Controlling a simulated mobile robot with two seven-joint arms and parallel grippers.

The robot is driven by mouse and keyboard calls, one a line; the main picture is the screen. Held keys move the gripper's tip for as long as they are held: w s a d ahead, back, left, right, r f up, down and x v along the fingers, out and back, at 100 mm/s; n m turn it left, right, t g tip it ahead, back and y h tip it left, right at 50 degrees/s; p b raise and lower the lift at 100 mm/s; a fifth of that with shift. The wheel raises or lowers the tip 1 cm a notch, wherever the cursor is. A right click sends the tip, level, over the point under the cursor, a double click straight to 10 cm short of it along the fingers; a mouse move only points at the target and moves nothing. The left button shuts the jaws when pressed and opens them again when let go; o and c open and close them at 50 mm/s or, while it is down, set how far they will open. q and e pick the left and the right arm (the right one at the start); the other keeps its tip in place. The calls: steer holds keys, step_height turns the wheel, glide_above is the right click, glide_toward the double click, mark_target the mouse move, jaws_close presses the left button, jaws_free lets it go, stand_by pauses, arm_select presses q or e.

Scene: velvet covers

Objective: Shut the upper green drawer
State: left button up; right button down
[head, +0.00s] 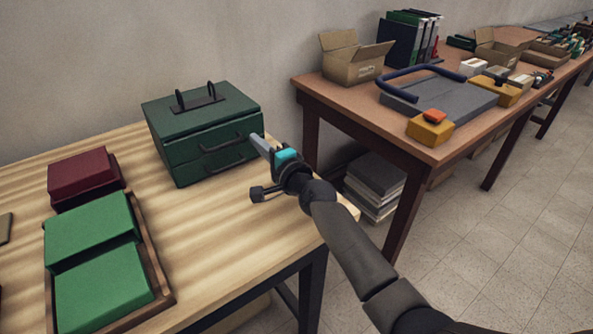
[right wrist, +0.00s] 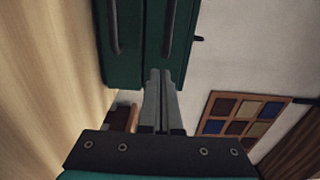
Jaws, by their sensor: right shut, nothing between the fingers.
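The green drawer box (head: 185,125) stands at the back of the light wooden table, with two stacked drawers and black bar handles. The upper green drawer (head: 238,133) looks flush or nearly flush with the body; a small gap cannot be ruled out. The lower drawer (head: 205,170) looks shut. In the right wrist view the upper drawer front (right wrist: 180,45) and the lower one (right wrist: 122,60) lie side by side. My right gripper (head: 256,141) is shut and empty, its fingertips (right wrist: 160,73) at the right end of the upper drawer front; contact cannot be told. My left gripper is out of view.
A tray (head: 163,291) with green velvet pieces and a dark red box (head: 82,174) sit on the left of the wooden table (head: 215,230). A brown table (head: 440,140) with boxes stands at right, past a gap. The wood before the drawers is clear.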

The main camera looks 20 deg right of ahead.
steer(key=v, duration=0.2)
steer(key=shift+s+d+r, duration=0.2)
steer(key=v, duration=0.1)
steer(key=p+v, duration=0.1)
steer(key=shift+s+f+p, duration=0.25)
steer(key=shift+s+p, duration=0.05)
steer(key=shift+s, duration=0.05)
steer(key=p+v, duration=0.1)
steer(key=v, duration=0.2)
steer(key=shift+s+d, duration=0.2)
steer(key=shift+s, duration=0.15)
steer(key=shift+v, duration=0.85)
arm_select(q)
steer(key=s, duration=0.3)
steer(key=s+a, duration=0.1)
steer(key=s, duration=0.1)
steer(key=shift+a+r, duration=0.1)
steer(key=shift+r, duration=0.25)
